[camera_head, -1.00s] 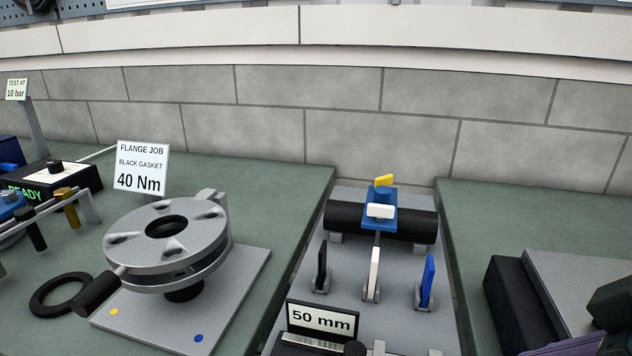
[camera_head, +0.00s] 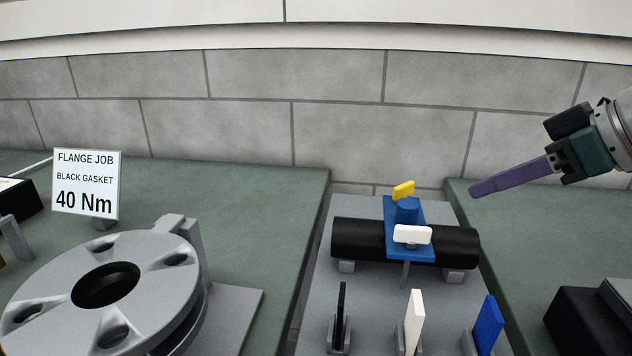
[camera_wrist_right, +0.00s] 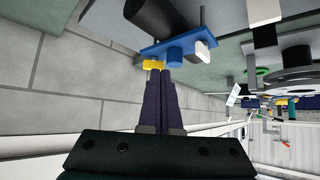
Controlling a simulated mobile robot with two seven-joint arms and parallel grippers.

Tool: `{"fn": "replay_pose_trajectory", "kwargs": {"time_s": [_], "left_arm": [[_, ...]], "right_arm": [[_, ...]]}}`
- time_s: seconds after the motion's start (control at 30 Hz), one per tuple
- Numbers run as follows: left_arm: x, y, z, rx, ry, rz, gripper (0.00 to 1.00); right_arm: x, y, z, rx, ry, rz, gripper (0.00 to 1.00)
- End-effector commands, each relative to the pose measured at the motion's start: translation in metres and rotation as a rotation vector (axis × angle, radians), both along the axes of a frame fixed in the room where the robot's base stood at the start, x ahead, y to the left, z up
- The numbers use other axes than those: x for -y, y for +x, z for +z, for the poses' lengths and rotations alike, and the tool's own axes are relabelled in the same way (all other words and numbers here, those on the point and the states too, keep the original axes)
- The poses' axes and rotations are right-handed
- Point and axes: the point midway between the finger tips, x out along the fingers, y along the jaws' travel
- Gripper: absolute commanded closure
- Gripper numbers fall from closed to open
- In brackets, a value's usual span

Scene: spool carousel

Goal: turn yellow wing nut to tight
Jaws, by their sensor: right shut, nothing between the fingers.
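The yellow wing nut (camera_head: 403,190) stands at the back of a blue clamp plate (camera_head: 397,214) that sits over a black pipe (camera_head: 355,240). A white wing nut (camera_head: 412,234) is at the front of the same plate. My right gripper (camera_head: 474,191) comes in from the right with its purple fingers shut and empty, to the right of the yellow wing nut and apart from it in the head view. In the right wrist view the yellow wing nut (camera_wrist_right: 153,64) shows just beyond the closed fingertips (camera_wrist_right: 161,72); contact cannot be told. My left gripper is not in view.
Black (camera_head: 341,318), white (camera_head: 414,322) and blue (camera_head: 488,325) upright tabs stand in front of the pipe. A grey flange (camera_head: 60,300) and a 40 Nm sign (camera_head: 86,184) are at left. A black block (camera_head: 578,320) is at lower right. The wall is behind.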

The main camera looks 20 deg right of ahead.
Motion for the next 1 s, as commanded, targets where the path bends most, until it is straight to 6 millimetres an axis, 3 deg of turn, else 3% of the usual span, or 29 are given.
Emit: {"fn": "replay_pose_trajectory", "kwargs": {"time_s": [0.5, 0.73, 1.0], "left_arm": [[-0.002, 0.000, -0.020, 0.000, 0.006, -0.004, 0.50], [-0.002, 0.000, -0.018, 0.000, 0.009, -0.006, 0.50], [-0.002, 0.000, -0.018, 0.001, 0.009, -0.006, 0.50]], "right_arm": [[-0.016, 0.060, -0.055, 0.003, 0.004, 0.000, 1.00], [-0.022, 0.086, -0.052, 0.003, 0.000, -0.001, 1.00], [-0.024, 0.096, -0.053, 0.000, -0.002, 0.001, 1.00]]}}
